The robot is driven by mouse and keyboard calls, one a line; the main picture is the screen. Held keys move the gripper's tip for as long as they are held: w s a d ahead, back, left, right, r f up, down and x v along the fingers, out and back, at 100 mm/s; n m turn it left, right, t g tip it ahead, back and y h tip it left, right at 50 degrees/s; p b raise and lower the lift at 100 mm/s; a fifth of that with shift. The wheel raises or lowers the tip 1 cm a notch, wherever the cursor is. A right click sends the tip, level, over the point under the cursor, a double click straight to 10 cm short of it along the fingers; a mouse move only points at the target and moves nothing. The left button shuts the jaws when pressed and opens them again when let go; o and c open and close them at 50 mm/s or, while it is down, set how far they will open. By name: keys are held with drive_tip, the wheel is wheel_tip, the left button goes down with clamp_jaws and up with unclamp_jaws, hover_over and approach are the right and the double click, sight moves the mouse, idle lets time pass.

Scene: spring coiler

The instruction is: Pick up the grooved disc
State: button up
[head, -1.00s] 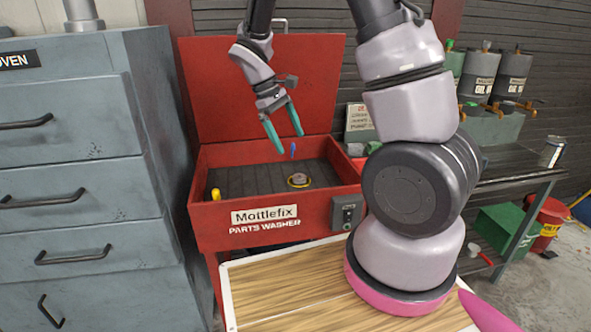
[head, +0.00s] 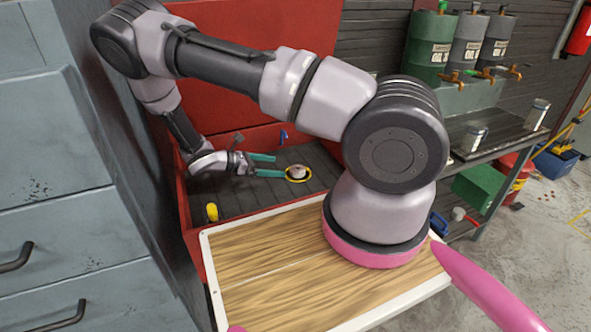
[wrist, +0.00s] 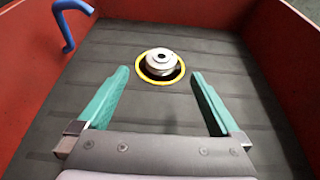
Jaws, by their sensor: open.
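The grooved disc (wrist: 160,61) is a small round metal piece with a hole in its top. It sits inside a yellow ring (wrist: 141,76) on the dark floor of the red parts washer. In the head view the disc (head: 298,172) lies just past my fingertips, to their right. My gripper (wrist: 160,75) has teal fingers and is open and empty. In the wrist view the disc appears between and slightly beyond the fingertips, apart from both. In the head view my gripper (head: 279,166) reaches in low and nearly level from the left.
Red walls of the washer (wrist: 285,60) enclose the dark floor. A blue hooked piece (wrist: 72,22) is at its far left in the wrist view. A yellow object (head: 212,212) is near the front left corner. Grey drawers (head: 50,190) stand close on the left.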

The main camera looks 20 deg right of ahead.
sight(294, 169)
drive_tip(key=x, duration=0.8)
drive_tip(key=shift+s+d+f, duration=0.1)
drive_tip(key=shift+f, duration=0.15)
clamp_jaws()
